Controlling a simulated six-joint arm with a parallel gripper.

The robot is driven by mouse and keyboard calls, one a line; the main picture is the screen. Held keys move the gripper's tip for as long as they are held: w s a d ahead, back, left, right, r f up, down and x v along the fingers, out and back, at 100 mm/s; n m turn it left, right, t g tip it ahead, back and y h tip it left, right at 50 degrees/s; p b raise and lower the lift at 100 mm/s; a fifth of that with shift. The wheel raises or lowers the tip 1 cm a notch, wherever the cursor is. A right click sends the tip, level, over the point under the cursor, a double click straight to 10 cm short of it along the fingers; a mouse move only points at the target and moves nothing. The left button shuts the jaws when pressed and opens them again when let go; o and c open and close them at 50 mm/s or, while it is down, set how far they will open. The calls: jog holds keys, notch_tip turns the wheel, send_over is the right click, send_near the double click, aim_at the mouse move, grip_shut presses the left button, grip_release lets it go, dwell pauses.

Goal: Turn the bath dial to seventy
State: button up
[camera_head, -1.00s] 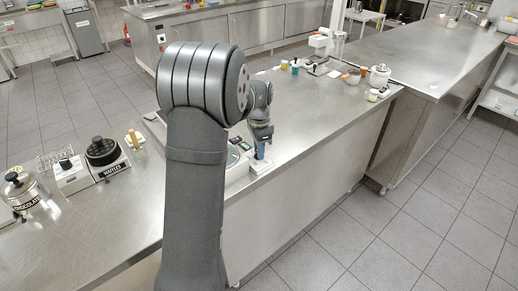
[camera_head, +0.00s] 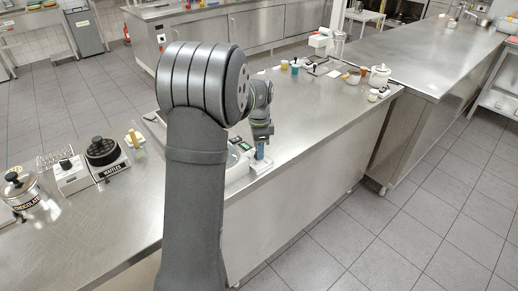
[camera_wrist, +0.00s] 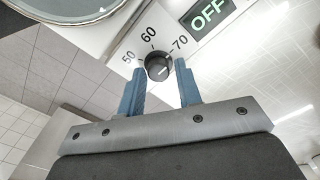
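The bath dial (camera_wrist: 158,67) is a small dark round knob on a white panel, with 50, 60 and 70 printed around it. A pale pointer line shows on it, but its exact reading is too small to tell. My gripper (camera_wrist: 160,77) has two blue fingers, apart, one to each side of the dial. I cannot tell whether they touch it. In the head view my gripper (camera_head: 261,151) points down at the bath's front edge. The bath (camera_head: 237,183) is mostly hidden by my arm, and its dial is hidden there.
A dark display (camera_wrist: 211,14) reads OFF beside the dial. A round metal rim (camera_wrist: 68,18) is at top left. A waffle maker (camera_head: 103,155) and chocolate pot (camera_head: 27,196) stand left on the steel counter (camera_head: 125,222). Small jars and a scale stand farther back.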

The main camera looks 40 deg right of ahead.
jog(key=shift+o, duration=0.8)
notch_tip(320, 180, up, 17)
jog(key=shift+r, duration=0.2)
jog(key=shift+f, duration=0.1)
notch_tip(320, 180, down, 18)
jog(key=shift+a+r, duration=0.1)
jog(key=shift+r, duration=0.15)
dwell(0.5)
jog(key=shift+r, duration=0.15)
